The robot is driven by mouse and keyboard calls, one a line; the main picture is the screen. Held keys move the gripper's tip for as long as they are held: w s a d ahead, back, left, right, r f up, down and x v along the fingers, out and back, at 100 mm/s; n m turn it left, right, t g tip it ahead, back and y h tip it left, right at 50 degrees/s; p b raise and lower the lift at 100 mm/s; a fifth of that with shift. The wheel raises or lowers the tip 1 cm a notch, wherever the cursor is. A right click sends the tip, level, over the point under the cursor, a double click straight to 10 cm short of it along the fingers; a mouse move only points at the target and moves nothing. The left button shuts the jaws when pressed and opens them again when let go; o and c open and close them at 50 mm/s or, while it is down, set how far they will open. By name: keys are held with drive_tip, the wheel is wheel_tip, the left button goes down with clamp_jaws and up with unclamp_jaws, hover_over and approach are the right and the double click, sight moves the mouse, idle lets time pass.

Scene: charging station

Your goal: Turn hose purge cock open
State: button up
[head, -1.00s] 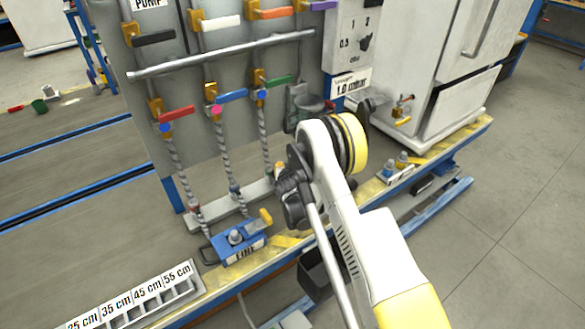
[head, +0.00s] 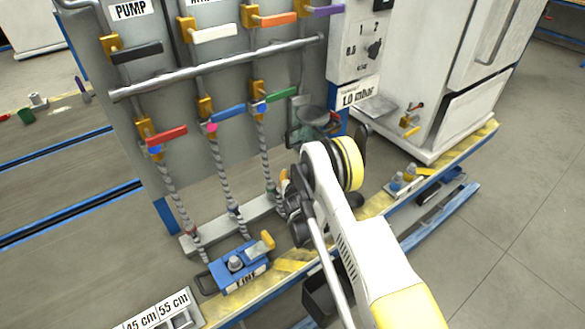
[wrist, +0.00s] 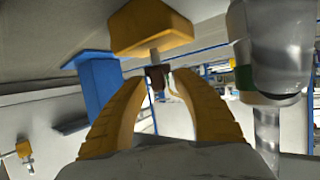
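My gripper (wrist: 157,82) has two curved yellow fingers that stand apart. In the head view it is partly hidden behind my arm, low in front of the panel near the green-handled hose. In the wrist view a yellow block on a short stem (wrist: 152,26) stands just beyond the fingertips, with a small dark brown part between or behind the tips. I cannot tell whether it touches them. It may be the purge cock. The twisted hoses (head: 222,170) hang below red (head: 166,136), blue (head: 227,113) and green (head: 281,96) handles.
A blue block (head: 226,277) marked LINE, with a yellow lever (head: 267,240), sits on the bench left of the gripper. A white cabinet (head: 430,75) stands at the right.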

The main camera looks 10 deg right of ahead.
drive_tip(key=shift+s, duration=0.1)
drive_tip(key=shift+c, duration=0.5)
clamp_jaws()
drive_tip(key=shift+n+y, duration=0.4)
drive_tip(key=shift+r+n+y, duration=0.1)
drive_tip(key=shift+n+y, duration=1.3)
drive_tip(key=shift+y, duration=0.3)
drive_tip(key=shift+n+g+y, duration=0.3)
drive_tip(key=shift+n+y, duration=1.1)
drive_tip(key=shift+y, duration=0.2)
